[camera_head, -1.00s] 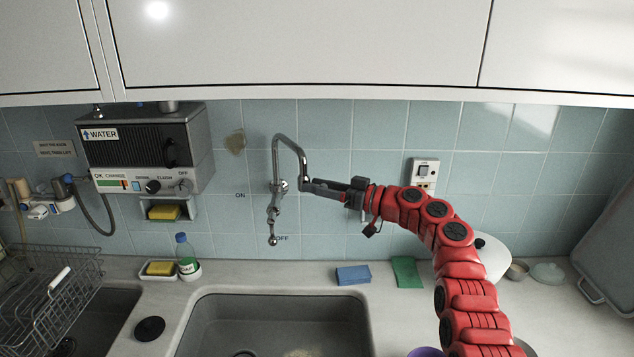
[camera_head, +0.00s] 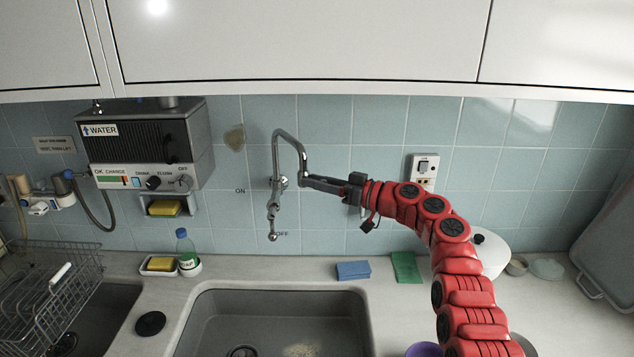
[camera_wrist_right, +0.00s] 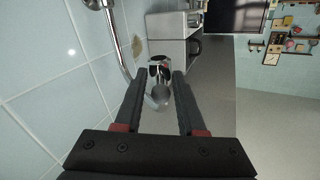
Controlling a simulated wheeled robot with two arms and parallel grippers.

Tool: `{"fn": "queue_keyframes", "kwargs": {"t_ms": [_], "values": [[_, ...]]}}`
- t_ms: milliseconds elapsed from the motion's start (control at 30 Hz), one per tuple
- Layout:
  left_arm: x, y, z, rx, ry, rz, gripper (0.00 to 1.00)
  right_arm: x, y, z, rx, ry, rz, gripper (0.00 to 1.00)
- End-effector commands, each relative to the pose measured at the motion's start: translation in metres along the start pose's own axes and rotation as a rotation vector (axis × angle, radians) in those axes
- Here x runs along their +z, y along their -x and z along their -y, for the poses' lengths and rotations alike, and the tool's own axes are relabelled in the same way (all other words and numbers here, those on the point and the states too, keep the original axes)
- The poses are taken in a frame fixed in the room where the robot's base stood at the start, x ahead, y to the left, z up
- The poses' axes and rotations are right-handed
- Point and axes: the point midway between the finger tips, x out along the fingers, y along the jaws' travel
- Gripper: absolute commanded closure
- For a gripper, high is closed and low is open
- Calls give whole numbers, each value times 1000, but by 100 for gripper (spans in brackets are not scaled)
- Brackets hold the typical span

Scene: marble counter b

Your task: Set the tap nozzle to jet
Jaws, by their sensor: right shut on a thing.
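The chrome tap (camera_head: 278,160) stands out from the tiled wall above the sink, its spout arching over to the right and down. The nozzle at the spout's end is mostly hidden by my right gripper (camera_head: 310,183) in the head view. In the right wrist view, my right gripper (camera_wrist_right: 157,85) has its two dark fingers on either side of the grey round nozzle (camera_wrist_right: 157,98), shut on it. The tap's lever (camera_head: 273,222) hangs down, its tip beside the OFF label (camera_head: 282,234). The nozzle's setting cannot be read. My left gripper is not in view.
The sink (camera_head: 275,318) lies below. A blue sponge (camera_head: 353,271) and a green cloth (camera_head: 405,267) lie on the counter behind it. A soap bottle (camera_head: 186,250) stands left, under the water heater (camera_head: 143,145).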

Motion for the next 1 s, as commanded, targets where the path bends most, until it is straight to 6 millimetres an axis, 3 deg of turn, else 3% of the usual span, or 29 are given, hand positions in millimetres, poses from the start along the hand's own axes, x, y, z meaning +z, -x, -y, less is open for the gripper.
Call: {"fn": "queue_keyframes", "kwargs": {"t_ms": [667,1000], "values": [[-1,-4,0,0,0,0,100,0,-1,10,221,-3,-51,100],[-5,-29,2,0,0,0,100,-3,-5,20,441,-4,-93,100]]}}
